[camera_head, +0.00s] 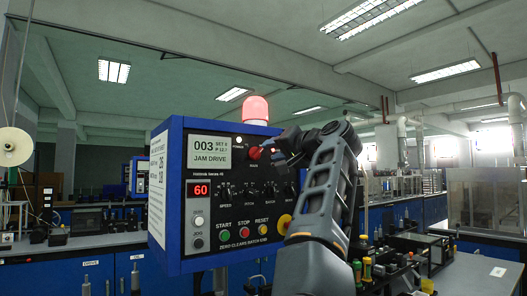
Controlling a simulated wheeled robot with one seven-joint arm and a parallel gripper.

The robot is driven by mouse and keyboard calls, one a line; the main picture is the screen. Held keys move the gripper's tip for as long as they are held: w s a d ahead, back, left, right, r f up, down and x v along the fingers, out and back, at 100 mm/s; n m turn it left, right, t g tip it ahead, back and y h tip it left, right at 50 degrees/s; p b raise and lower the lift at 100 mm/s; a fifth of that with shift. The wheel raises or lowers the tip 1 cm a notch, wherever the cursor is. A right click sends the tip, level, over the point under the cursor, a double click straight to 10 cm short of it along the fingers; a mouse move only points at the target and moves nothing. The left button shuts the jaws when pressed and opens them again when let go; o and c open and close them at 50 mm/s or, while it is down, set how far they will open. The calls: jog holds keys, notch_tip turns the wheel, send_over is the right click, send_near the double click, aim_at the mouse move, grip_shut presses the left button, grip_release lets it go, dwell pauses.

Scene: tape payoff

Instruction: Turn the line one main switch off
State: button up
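A blue control box (175,195) with a dark front panel stands in the middle of the view. A red rotary knob (254,153) sits near the panel's upper right, with a small label under it that seems to read MAIN. My gripper (272,150) is just right of this knob, in front of the panel. Its fingers are small and dark, and I cannot tell if they touch the knob or are open. The display (208,153) reads 003 JAM DRIVE, and a red readout (201,191) shows 60. A red beacon (255,110) on top looks lit.
Several small black knobs (247,190) line the panel below the red knob. Green, red and yellow buttons (244,232) sit lower. A yellow-based button (285,221) is partly behind my arm. Blue benches with equipment (400,260) stand at right; a white reel (14,142) is at left.

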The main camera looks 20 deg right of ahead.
aim_at(260, 152)
jog(key=shift+p+x, duration=0.75)
jog(key=shift+x, duration=2.2)
jog(key=shift+c, duration=0.3)
grip_shut()
